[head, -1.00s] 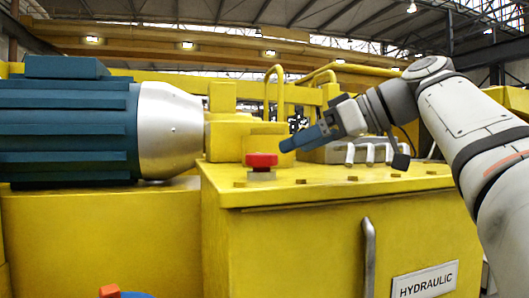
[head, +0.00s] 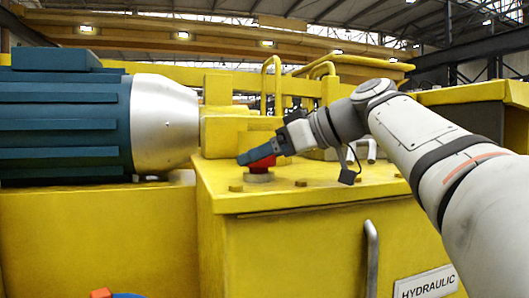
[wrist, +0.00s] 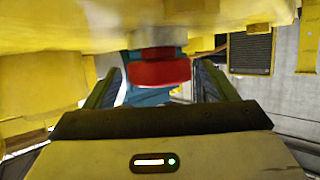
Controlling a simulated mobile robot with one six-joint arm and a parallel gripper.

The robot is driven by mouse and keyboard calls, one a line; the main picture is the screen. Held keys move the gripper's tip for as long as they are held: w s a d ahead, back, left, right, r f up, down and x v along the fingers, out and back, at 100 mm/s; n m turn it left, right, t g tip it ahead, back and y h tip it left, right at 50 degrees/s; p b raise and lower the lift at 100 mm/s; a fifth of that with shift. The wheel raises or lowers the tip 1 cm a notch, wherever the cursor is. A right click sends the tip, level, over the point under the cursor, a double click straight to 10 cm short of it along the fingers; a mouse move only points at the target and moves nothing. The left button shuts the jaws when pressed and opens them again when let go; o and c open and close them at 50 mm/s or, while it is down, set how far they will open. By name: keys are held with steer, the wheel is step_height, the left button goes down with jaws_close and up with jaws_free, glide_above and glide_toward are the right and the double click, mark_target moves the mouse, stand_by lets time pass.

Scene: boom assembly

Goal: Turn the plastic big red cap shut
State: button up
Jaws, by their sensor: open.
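The big red cap (head: 262,165) sits on a short grey neck (head: 259,177) on top of the yellow hydraulic tank (head: 310,196). In the head view my gripper (head: 243,160) is at the cap and its finger hides part of it. In the wrist view the red cap (wrist: 160,72) lies between the two fingers of my gripper (wrist: 158,84), with a visible space on each side. The fingers are open and I see no grip on the cap. I cannot tell whether the cap is fully turned.
A blue motor with a silver end (head: 166,122) stands left of the tank top. Yellow pipes (head: 272,85) rise behind the cap. Several bolts line the tank's front edge. A grey handle (head: 371,255) and a HYDRAULIC label (head: 425,283) are on the front.

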steer(key=shift+c, duration=0.6)
steer(key=c, duration=0.9)
